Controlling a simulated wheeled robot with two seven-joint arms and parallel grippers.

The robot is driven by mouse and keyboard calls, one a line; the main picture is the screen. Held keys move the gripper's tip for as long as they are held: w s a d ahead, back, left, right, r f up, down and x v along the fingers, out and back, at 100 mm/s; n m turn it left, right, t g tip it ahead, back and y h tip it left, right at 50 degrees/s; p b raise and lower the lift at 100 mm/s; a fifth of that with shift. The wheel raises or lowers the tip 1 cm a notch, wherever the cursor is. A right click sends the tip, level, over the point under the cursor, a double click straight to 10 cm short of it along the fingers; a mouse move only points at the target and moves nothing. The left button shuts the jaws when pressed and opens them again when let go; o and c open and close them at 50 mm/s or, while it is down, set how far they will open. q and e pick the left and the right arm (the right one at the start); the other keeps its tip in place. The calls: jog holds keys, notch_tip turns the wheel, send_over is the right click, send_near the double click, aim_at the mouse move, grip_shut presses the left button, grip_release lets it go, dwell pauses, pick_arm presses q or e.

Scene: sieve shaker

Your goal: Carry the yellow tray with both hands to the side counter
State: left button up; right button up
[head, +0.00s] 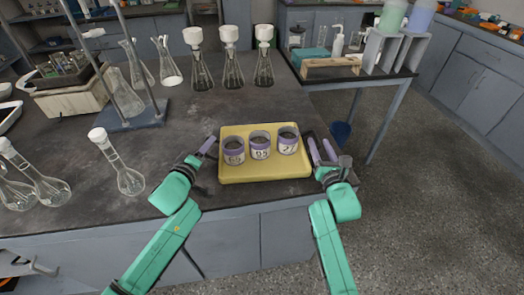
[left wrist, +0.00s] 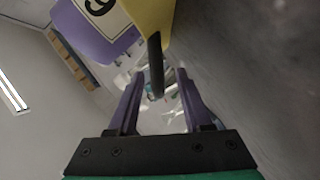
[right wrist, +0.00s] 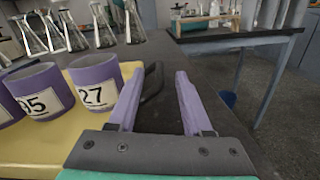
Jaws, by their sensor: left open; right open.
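The yellow tray (head: 265,174) lies on the dark counter near its front edge. It bears three purple-banded jars with number labels: a left one (head: 234,150), a middle one (head: 259,145) and a right one (head: 288,140). My left gripper (head: 209,146) is open at the tray's left side; in the left wrist view a dark handle (left wrist: 156,65) shows between its fingers (left wrist: 157,85). My right gripper (head: 321,150) is open at the tray's right side. In the right wrist view the dark right handle (right wrist: 152,80) lies near the left finger of this gripper (right wrist: 160,85).
Flasks with white tops (head: 230,70) stand behind the tray. A glass flask (head: 126,175) and a metal stand base (head: 135,118) are to the left. A side counter (head: 345,77) at back right holds a wooden rack (head: 330,67) and bottles. Open floor (head: 430,180) lies to the right.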

pick_arm(q)
jog(key=shift+x, duration=1.25)
pick_arm(e)
jog(key=shift+w+a, duration=0.1)
jog(key=shift+w, duration=1.1)
pick_arm(q)
jog(key=shift+s, duration=0.15)
grip_shut()
pick_arm(e)
jog(key=shift+s, duration=0.1)
grip_shut()
pick_arm(q)
jog(key=shift+a+f, duration=0.15)
jog(key=shift+f, duration=0.05)
pick_arm(e)
jog(key=shift+d+f, duration=0.2)
jog(key=shift+r, duration=0.1)
